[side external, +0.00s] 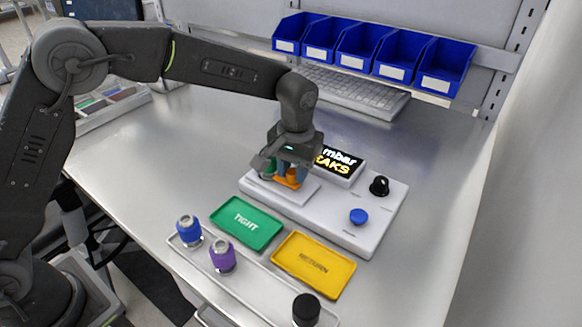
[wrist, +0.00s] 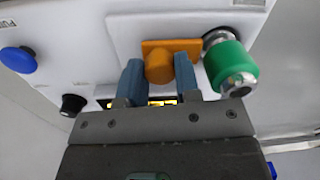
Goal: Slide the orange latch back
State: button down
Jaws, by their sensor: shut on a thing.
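The orange latch (wrist: 160,62) sits on a raised plate of the white device (side external: 330,222). In the wrist view it is a flat orange plate with a rounded knob. My gripper (wrist: 158,75) is shut on the knob, with one blue-grey finger on each side. In the side view the orange latch (side external: 290,180) shows low between my fingers (side external: 289,172), partly hidden by them. A green cylinder with a metal end (wrist: 228,66) is beside the latch, close to its right end in the wrist view.
The device carries a lit display (side external: 338,161), a black knob (side external: 379,186) and a blue button (side external: 358,216). In front lie a green tray (side external: 246,223), a yellow tray (side external: 313,264) and a rack with blue (side external: 188,231), purple (side external: 222,256) and black (side external: 306,309) cylinders. Blue bins (side external: 368,48) stand behind.

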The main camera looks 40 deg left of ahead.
jog(key=shift+d, duration=1.1)
jog(key=c, duration=1.1)
grip_release()
notch_tip(320, 180, up, 14)
jog(key=shift+d, duration=0.3)
